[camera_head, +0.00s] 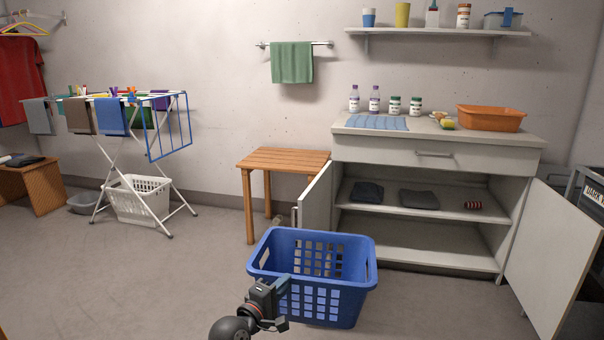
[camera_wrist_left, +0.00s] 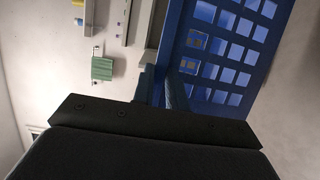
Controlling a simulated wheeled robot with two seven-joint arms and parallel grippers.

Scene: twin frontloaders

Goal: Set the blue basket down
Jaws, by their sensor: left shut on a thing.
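The blue basket (camera_head: 312,272) is upright in the middle front of the head view, with lattice sides and no contents visible in it. My left gripper (camera_head: 278,288) is shut on its rim at the near left corner. In the left wrist view the basket's latticed wall (camera_wrist_left: 228,45) fills the upper right, close to the left gripper (camera_wrist_left: 165,92). I cannot tell whether the basket's bottom touches the floor. My right gripper is not in view.
A wooden stool (camera_head: 283,160) stands behind the basket. The white cabinet (camera_head: 425,152) has its doors open, the right one (camera_head: 553,258) swung forward. A drying rack (camera_head: 150,127) stands at left over a white basket (camera_head: 138,199). Grey floor (camera_head: 130,280) is clear at front left.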

